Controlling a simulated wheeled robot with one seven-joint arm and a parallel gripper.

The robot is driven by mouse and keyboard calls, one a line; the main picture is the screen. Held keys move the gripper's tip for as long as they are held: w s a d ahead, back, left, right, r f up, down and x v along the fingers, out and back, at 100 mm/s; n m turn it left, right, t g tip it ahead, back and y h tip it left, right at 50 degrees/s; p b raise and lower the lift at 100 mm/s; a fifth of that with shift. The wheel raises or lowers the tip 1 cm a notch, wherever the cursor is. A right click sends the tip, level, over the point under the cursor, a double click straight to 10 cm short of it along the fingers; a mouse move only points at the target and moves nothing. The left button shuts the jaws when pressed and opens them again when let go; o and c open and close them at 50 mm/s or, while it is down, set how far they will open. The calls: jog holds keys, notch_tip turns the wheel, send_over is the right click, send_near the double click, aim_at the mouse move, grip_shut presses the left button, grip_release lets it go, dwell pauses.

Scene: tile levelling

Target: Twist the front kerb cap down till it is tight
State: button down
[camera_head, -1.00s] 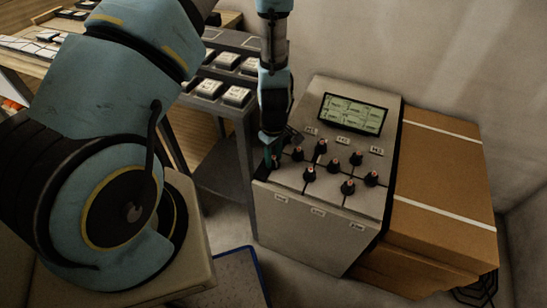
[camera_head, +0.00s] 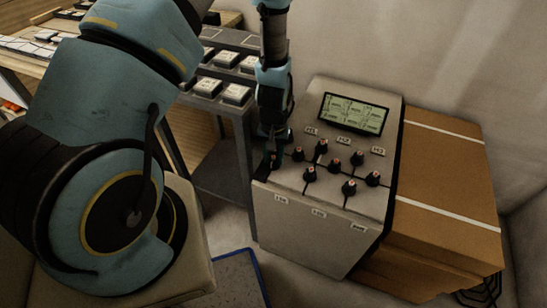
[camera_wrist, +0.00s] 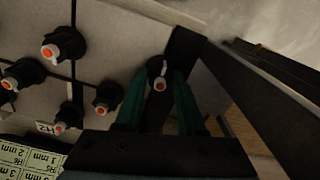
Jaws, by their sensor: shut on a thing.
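A sloped grey console (camera_head: 345,222) carries several black caps with orange-and-white tops. My gripper (camera_head: 273,158) points down at the console's front left corner. In the wrist view, the two green fingers of my gripper (camera_wrist: 159,88) stand on either side of one black cap (camera_wrist: 159,74), and the gripper is shut on it. This cap is mostly hidden by my gripper in the head view. No readable label names the front kerb cap, so I cannot tell its name from the pictures. The cap sits on the panel; how tight it is does not show.
Other black caps (camera_head: 349,187) stand close to the right of my gripper. A lit display (camera_head: 354,113) is on the console's upper part. Cardboard boxes (camera_head: 447,180) stand to the right. A dark rack with tiles (camera_head: 236,94) stands close on the left.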

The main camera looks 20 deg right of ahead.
jog(key=m, duration=0.5)
jog(key=shift+m+b, duration=0.3)
jog(key=m, duration=0.4)
jog(key=shift+m, duration=0.4)
jog(key=c, duration=0.5)
grip_release()
jog(key=shift+r, duration=0.1)
notch_tip(320, 180, up, 11)
jog(key=shift+f+b, duration=0.2)
jog(key=shift+b, duration=0.15)
